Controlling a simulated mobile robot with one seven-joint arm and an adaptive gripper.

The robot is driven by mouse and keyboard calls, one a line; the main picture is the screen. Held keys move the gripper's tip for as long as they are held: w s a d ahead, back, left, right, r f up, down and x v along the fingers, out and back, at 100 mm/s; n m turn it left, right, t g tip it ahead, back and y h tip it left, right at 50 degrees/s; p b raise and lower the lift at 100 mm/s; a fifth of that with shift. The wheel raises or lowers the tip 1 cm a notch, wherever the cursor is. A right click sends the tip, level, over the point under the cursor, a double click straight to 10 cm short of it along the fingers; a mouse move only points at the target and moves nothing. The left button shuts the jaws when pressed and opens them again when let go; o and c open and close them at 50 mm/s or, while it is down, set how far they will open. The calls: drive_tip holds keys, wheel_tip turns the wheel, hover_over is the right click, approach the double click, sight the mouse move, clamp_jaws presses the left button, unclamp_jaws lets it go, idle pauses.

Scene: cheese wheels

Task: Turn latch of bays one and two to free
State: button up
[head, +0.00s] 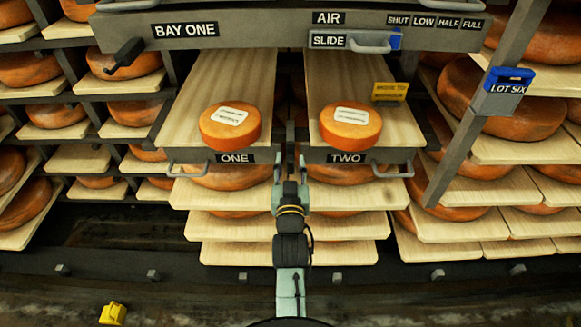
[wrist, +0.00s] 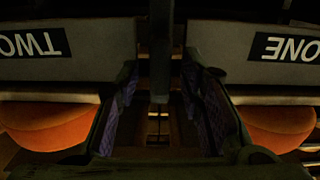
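Two trays, marked ONE (head: 190,110) and TWO (head: 323,100) on their front plates, are pulled forward side by side, each with an orange cheese wheel on it. A narrow dark upright bar (head: 291,135) stands in the gap between them; I cannot tell for sure whether it is the latch. It also shows in the wrist view (wrist: 161,50), between my fingers. My gripper (head: 290,165) is at this gap, just in front of the plates. In the wrist view my gripper (wrist: 162,75) has its fingers apart, one on each side of the bar, apparently not touching it.
A beam above carries a BAY ONE sign (head: 186,30), a black handle (head: 125,57) and an AIR slide (head: 370,40). A wire pull (head: 393,173) sticks out from tray TWO. A blue LOT SIX tag box (head: 507,82) hangs on the right post. A yellow piece (head: 113,314) lies low left.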

sight(290, 161)
wheel_tip(290, 161, up, 9)
drive_tip(key=shift+r, duration=0.1)
idle(0.6)
